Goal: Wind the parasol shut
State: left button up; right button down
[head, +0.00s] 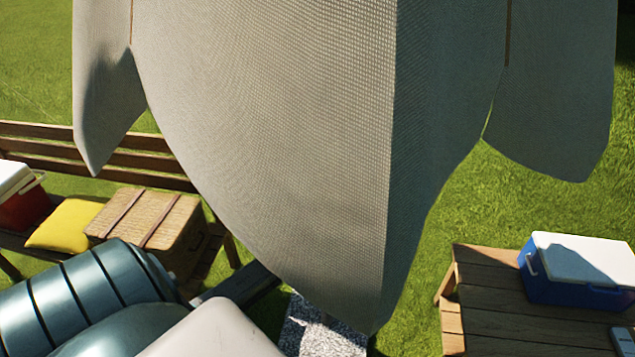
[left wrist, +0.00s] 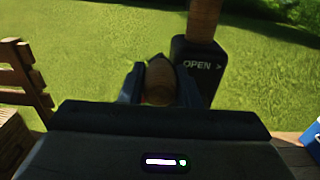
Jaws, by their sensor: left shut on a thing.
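The grey parasol canopy (head: 290,130) fills the middle of the head view, its panels hanging steeply down in folds. In the left wrist view a wooden pole (left wrist: 203,20) carries a black crank housing (left wrist: 198,70) marked "OPEN >". My left gripper (left wrist: 158,88) is shut on a rounded wooden crank knob (left wrist: 160,76), just left of the housing. In the head view the canopy hides my left gripper, the knob and the housing. The crank arm behind the knob cannot be made out. My right gripper is in neither view.
At left a wooden bench (head: 100,140) holds a red cooler (head: 20,200), a yellow cushion (head: 66,225) and a wicker hamper (head: 150,225). At right a wooden table (head: 490,310) bears a blue cooler (head: 575,272). Lawn lies around them.

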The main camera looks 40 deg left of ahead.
pick_arm(q)
notch_tip(320, 180, down, 11)
jog(key=a+b, duration=0.1)
jog(key=b, duration=0.7)
jog(key=w+d+f+b, duration=0.3)
jog(key=d+f, duration=0.1)
jog(key=d, duration=0.2)
jog(key=o, duration=1)
jog(key=v, duration=1)
